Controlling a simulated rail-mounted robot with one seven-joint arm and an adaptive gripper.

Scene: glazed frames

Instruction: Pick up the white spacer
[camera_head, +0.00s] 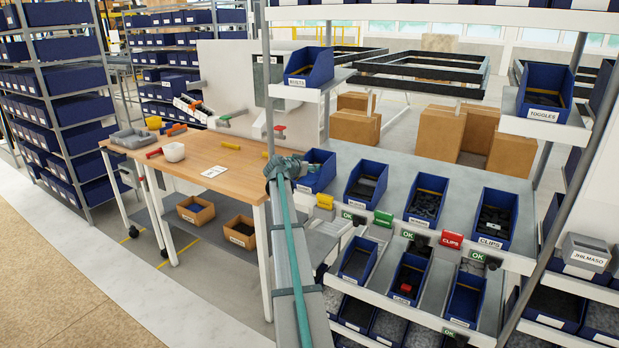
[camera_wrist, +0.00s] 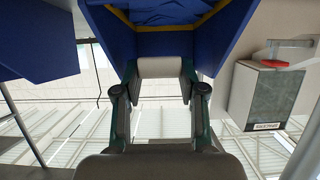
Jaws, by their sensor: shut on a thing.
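My gripper (camera_head: 285,163) is at the far end of my arm, close to a blue bin (camera_head: 318,171) on the rack's sloped shelf. In the wrist view my gripper (camera_wrist: 160,69) is shut on the white spacer (camera_wrist: 160,67), a pale short piece between the two fingertips. A blue bin with a yellow rim (camera_wrist: 125,16) is just beyond the fingertips. I cannot tell whether the spacer touches the bin. The spacer does not show in the head view.
More blue bins (camera_head: 366,185) stand to the right on the same shelf. A bin labelled bushes (camera_head: 308,67) sits above my gripper. A rack post (camera_head: 267,90) stands beside it.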

